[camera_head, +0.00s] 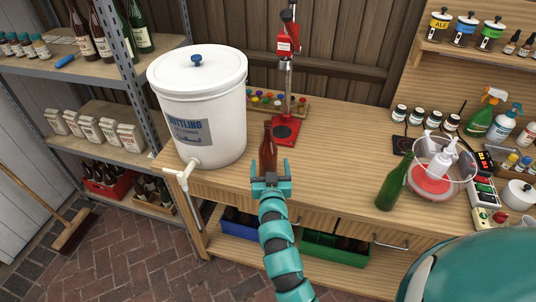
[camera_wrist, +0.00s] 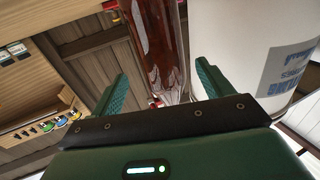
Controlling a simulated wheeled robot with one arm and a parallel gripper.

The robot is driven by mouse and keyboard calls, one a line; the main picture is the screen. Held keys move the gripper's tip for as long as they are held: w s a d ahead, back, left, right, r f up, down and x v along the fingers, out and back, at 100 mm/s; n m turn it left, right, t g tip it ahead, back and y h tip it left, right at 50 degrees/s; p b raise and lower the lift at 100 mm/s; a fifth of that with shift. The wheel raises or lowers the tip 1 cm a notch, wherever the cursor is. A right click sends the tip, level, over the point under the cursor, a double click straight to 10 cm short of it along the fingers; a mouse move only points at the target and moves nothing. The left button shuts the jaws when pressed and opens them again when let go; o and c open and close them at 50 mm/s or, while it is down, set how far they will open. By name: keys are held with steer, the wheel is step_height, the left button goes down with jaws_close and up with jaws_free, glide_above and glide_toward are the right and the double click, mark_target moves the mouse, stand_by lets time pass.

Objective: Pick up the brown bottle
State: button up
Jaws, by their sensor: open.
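The brown bottle (camera_head: 267,150) stands upright on the wooden bench, just in front of the red capper (camera_head: 286,100) and right of the white bottling bucket (camera_head: 203,110). My gripper (camera_head: 271,178) is at the bottle's near side, low down, with its fingers apart. In the wrist view the brown bottle (camera_wrist: 160,45) rises beyond and between the two open fingers of my gripper (camera_wrist: 160,85), with gaps at both sides. The bottle's base is hidden by my gripper in the head view.
The bucket's tap (camera_head: 184,177) juts out at the bench's left front. A green bottle (camera_head: 394,183) and a clear bowl (camera_head: 441,168) stand to the right. Bench between capper and green bottle is mostly clear. Crates (camera_head: 335,249) sit below.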

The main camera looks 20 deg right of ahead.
mark_target(268, 151)
steer(key=shift+r+p+x, duration=0.25)
steer(key=shift+p+x, duration=0.45)
steer(key=shift+x, duration=0.7)
steer(key=shift+r+p+x, duration=0.2)
steer(key=shift+p+x, duration=0.45)
steer(key=shift+x, duration=0.8)
steer(key=shift+w+f, duration=0.2)
steer(key=shift+w, duration=0.35)
steer(key=c, duration=1.2)
steer(key=shift+r, duration=0.1)
